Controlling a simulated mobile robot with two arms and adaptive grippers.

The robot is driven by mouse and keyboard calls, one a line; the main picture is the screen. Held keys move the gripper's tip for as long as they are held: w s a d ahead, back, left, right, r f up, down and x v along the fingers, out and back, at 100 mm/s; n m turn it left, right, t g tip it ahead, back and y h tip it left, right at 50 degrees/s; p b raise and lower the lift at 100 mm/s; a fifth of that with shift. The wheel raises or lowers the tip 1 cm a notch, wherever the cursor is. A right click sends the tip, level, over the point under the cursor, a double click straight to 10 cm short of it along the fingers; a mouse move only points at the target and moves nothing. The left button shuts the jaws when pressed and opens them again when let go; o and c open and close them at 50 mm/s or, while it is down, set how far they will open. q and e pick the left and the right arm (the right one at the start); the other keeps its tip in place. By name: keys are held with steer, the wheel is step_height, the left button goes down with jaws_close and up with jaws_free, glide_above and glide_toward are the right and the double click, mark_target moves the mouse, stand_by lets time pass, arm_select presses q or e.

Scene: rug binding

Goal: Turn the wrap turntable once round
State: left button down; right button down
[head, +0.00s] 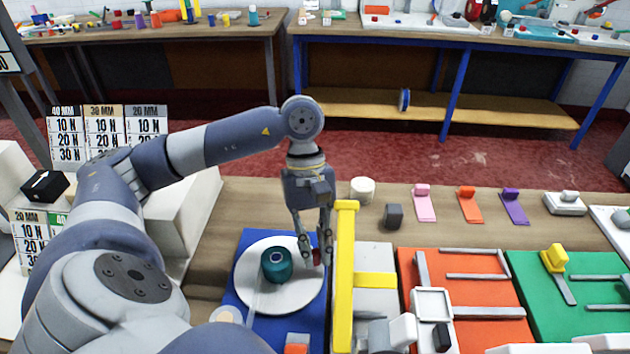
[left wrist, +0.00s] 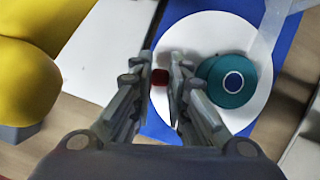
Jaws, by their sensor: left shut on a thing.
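The wrap turntable is a white round disc (head: 252,290) on a blue base (head: 250,240); the disc also shows in the left wrist view (left wrist: 215,35). A teal roll (head: 276,266) sits on the disc near its middle, and it shows right of my fingers in the left wrist view (left wrist: 232,82). My left gripper (head: 316,255) points down over the disc's right edge. Its fingers (left wrist: 167,80) are shut on a small dark red knob (left wrist: 160,77) at the disc's edge. My right gripper is not in view.
A yellow upright frame (head: 346,270) stands close right of the turntable. Orange (head: 470,270) and green (head: 590,275) boards with grey bars lie further right. A white cylinder (head: 362,190) and a dark grey block (head: 393,216) stand behind. Bare wood shows left of the blue base.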

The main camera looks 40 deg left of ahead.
arm_select(q)
steer(key=c, duration=1.6)
jaws_free()
steer(key=shift+r, duration=0.1)
steer(key=shift+o, duration=0.2)
steer(key=v, duration=1.2)
